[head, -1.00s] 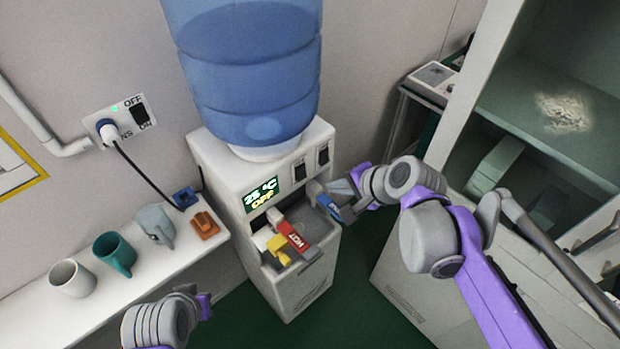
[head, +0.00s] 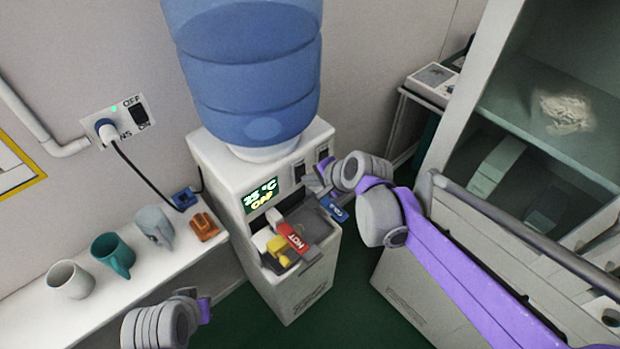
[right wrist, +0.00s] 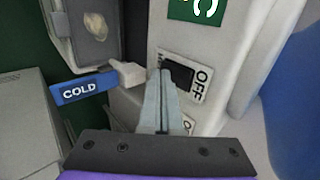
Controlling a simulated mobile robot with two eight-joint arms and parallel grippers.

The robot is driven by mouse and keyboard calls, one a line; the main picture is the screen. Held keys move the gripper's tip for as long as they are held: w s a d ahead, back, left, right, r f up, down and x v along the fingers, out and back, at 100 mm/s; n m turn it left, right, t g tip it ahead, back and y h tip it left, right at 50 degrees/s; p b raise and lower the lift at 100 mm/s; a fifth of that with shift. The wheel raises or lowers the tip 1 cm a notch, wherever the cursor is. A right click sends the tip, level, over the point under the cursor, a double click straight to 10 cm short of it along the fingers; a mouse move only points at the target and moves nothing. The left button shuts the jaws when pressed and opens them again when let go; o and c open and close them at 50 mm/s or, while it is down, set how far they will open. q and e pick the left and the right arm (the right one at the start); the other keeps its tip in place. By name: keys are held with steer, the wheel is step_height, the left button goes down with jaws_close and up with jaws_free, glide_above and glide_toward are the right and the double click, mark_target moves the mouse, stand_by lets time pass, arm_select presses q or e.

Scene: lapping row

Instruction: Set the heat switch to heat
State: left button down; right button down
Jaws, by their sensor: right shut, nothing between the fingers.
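The white water dispenser (head: 225,180) has two black rocker switches on its upper front. The left one (head: 300,172) is nearer the display (head: 261,195); the right one (head: 323,155) is partly behind my arm. My right gripper (head: 317,184) is shut and empty, its tips just below the left switch. In the right wrist view the shut fingertips (right wrist: 161,72) are at the end of a black rocker (right wrist: 179,74) away from its OFF label (right wrist: 199,84); I cannot tell whether they touch. The label there is mostly hidden. The display's second line is smeared. My left gripper is out of view.
Red HOT (head: 293,237) and blue COLD (head: 334,208) levers stick out below. A yellow piece (head: 280,250) is by the tray. Mugs (head: 70,279) and other items stand on the left shelf. A wall outlet switch (head: 140,115) and a grey cabinet (head: 400,290) flank the dispenser.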

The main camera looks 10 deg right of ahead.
steer(key=shift+w, duration=0.15)
steer(key=shift+a, duration=0.1)
steer(key=shift+r+p, duration=0.5)
steer(key=shift+r, duration=0.25)
